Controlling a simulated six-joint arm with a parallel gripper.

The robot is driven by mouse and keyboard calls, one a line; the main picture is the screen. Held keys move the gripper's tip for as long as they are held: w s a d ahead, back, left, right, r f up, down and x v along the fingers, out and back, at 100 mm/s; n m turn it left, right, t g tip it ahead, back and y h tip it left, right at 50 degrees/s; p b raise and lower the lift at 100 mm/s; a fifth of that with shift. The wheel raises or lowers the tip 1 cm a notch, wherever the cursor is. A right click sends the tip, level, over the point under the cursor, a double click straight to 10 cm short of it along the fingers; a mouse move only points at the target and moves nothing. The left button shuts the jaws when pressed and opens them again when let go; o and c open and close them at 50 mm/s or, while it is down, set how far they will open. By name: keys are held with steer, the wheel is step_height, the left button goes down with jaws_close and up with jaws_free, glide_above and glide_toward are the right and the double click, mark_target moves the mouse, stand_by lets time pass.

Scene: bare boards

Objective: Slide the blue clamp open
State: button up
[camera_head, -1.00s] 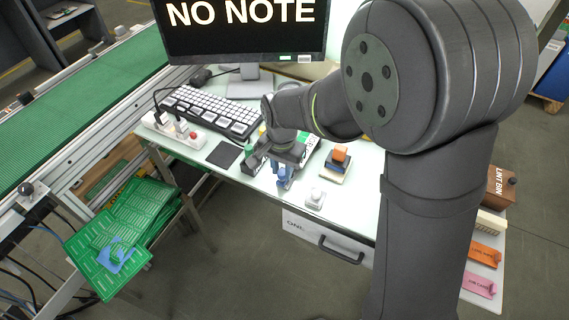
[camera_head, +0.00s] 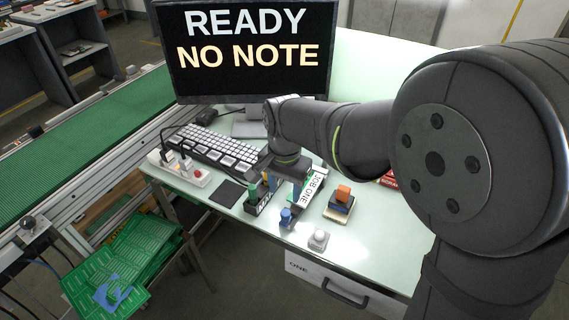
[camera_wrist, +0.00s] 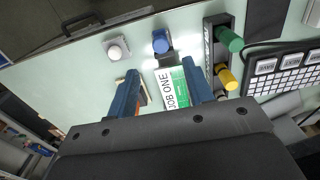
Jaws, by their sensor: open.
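The blue clamp (camera_head: 286,217) stands near the front of the pale table, at the near end of the JOB ONE card (camera_head: 314,188). In the wrist view the clamp (camera_wrist: 161,42) shows as a blue knob beyond my fingertips, apart from them. My gripper (camera_wrist: 160,69) is open, its two blue fingers spread with the JOB ONE card showing between them. In the head view my gripper (camera_head: 286,184) points down behind the clamp, its fingers partly hidden. Nothing is held.
A black rack (camera_head: 258,205) with green and yellow handles stands close left. A white knob (camera_head: 318,239) is at the front, and a block stack (camera_head: 341,205) with an orange top is at right. A keyboard (camera_head: 212,149) and monitor (camera_head: 250,55) are behind.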

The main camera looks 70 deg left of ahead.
step_height(320, 180, up, 9)
glide_above(286, 212)
steer(key=shift+s+d+f, duration=0.15)
steer(key=shift+s+d, duration=0.05)
steer(key=shift+s, duration=0.05)
stand_by(0.4)
step_height(286, 212, down, 17)
steer(key=shift+f, duration=0.15)
steer(key=shift+w+a+f, duration=0.1)
steer(key=shift+f, duration=0.05)
steer(key=shift+w+a, duration=0.2)
steer(key=shift+a, duration=0.05)
steer(key=shift+s+d, duration=0.1)
stand_by(0.3)
